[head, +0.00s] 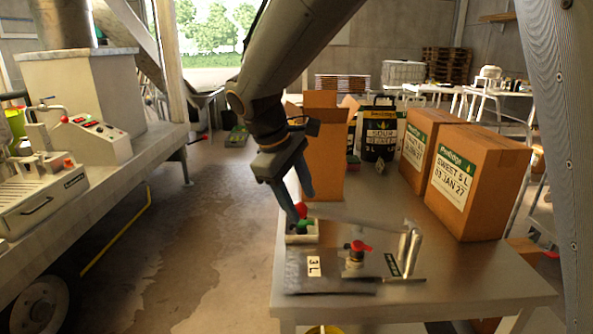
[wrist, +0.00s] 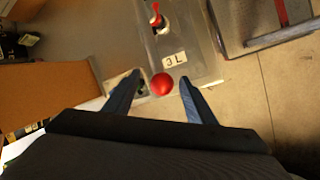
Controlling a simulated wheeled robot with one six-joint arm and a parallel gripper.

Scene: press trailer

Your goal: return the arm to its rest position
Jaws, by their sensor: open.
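My gripper (head: 300,206) hangs from my arm over the near left part of the metal table (head: 470,272), its fingers pointing down. In the wrist view my gripper (wrist: 160,78) shows two dark blue fingers spread apart, with nothing clamped. A round red knob (wrist: 162,84) appears between the fingers. In the head view the red knob (head: 301,210) is right at the fingertips, above a small pale box (head: 301,238) with a green part. Whether a finger touches the knob, I cannot tell.
A flat device marked "3 L" (head: 314,266), with a red-handled valve (head: 357,252), lies beside the box. An open carton (head: 325,150) stands close behind my gripper. Large cartons (head: 468,185) stand on the right. A trailer with machinery (head: 80,185) is left, across open floor.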

